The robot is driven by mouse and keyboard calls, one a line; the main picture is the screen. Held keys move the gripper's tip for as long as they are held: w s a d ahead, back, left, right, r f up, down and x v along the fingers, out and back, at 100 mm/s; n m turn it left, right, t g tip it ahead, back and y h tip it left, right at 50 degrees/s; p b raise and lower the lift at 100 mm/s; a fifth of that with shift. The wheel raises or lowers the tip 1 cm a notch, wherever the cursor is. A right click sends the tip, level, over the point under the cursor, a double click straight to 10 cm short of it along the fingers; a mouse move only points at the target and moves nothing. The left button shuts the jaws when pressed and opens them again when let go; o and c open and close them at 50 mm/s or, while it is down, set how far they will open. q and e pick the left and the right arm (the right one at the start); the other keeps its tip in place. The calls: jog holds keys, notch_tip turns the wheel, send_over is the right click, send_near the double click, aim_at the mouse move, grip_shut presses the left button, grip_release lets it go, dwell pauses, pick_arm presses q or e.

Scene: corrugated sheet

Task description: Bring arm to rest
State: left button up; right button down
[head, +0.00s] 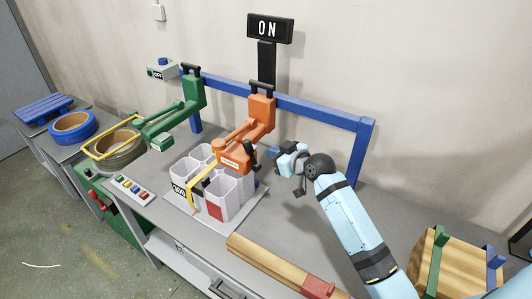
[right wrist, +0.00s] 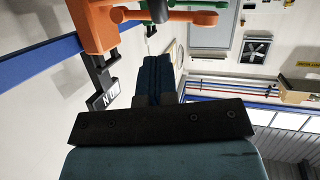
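My right arm (head: 350,215), light blue with dark joints, comes in from the lower right of the head view and reaches over the bench. Its gripper (head: 281,163) is small there, just right of the orange arm's head (head: 237,155), apparently apart from it. In the right wrist view the two dark blue fingers (right wrist: 160,75) lie side by side with only a thin line between them, so the gripper looks shut and empty. The orange arm (right wrist: 100,28) also shows at the top there. My left arm and gripper are not in view.
Below the orange arm stand light grey bins (head: 236,190) on the grey bench (head: 300,215). A green arm (head: 175,115) and a blue rail (head: 320,110) are behind. An ON sign (head: 268,28) rises at the back. A wooden crate (head: 460,268) is at lower right.

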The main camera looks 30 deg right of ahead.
jog(key=s+a+f, duration=0.2)
jog(key=s+f, duration=0.4)
jog(key=s, duration=0.1)
jog(key=s+a+f+g, duration=0.1)
jog(key=s+a+f, duration=0.2)
jog(key=s+f, duration=0.3)
jog(key=s+a+f+m+g, duration=0.1)
jog(key=s+a+f, duration=0.2)
jog(key=s+f, duration=0.3)
jog(key=shift+s+a+h, duration=0.2)
jog(key=shift+s+h, duration=0.2)
jog(key=shift+s, duration=0.75)
jog(key=s+a+f+g, duration=0.1)
jog(key=s+a+f, duration=0.3)
jog(key=s, duration=0.5)
jog(key=shift+s+a, duration=0.2)
jog(key=shift+a, duration=0.1)
